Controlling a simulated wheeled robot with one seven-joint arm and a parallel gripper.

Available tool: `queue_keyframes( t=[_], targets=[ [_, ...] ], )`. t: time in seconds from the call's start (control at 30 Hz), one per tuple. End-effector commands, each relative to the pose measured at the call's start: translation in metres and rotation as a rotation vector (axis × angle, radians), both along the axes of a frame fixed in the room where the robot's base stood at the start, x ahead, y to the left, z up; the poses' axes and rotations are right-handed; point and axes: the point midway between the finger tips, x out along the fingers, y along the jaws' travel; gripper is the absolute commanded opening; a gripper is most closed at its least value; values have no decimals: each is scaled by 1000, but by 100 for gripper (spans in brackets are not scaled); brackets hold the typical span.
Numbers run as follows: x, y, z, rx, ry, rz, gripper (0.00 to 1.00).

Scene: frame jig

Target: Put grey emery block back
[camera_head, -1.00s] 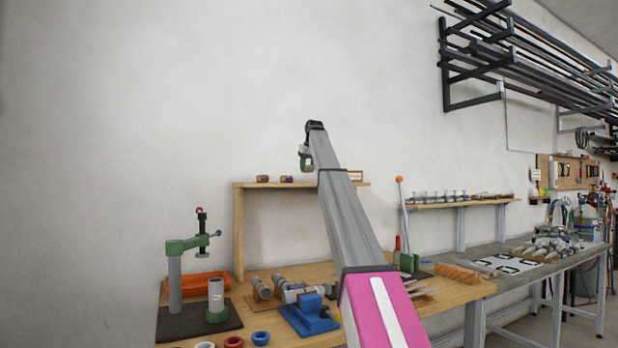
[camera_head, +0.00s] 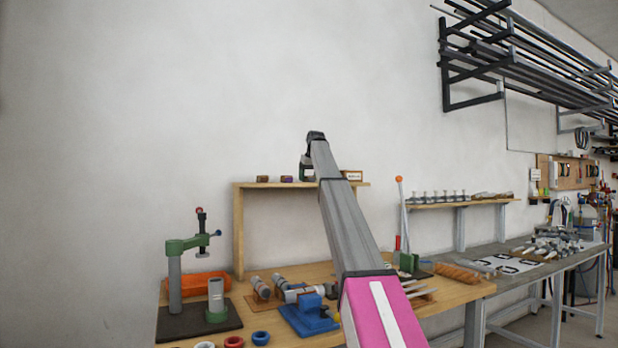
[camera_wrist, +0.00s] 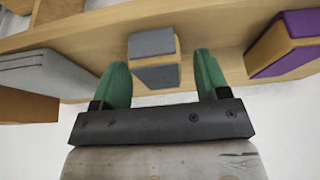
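The grey emery block (camera_wrist: 155,44), with grey faces and a tan wooden side, sits at the shelf board between my green fingertips in the wrist view. My gripper (camera_wrist: 163,75) is open. A gap shows between the block and the right finger; the left finger is close beside it. In the head view my gripper (camera_head: 307,168) is low at the top shelf (camera_head: 237,220), and the block (camera_head: 308,179) shows small under it. I cannot tell how firmly its base rests on the board.
A purple-faced block (camera_wrist: 288,40) stands right of the fingers in the wrist view, and a pale-topped wooden item (camera_wrist: 40,80) stands left. In the head view another brown block (camera_head: 262,179) is farther left on the shelf. The bench (camera_head: 455,291) below holds a green press (camera_head: 188,245) and a blue fixture (camera_head: 310,316).

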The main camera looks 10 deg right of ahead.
Motion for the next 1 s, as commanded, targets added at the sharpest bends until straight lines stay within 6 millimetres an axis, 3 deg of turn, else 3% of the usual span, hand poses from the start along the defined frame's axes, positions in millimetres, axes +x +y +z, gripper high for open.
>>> queue_keyframes(
  t=[0.47,0.67,1.0],
  targets=[
    [-2,-1,10,0,-1,0,67],
    [-12,-4,37,0,-1,0,67],
    [-37,-13,98,0,-1,0,67]
  ],
)
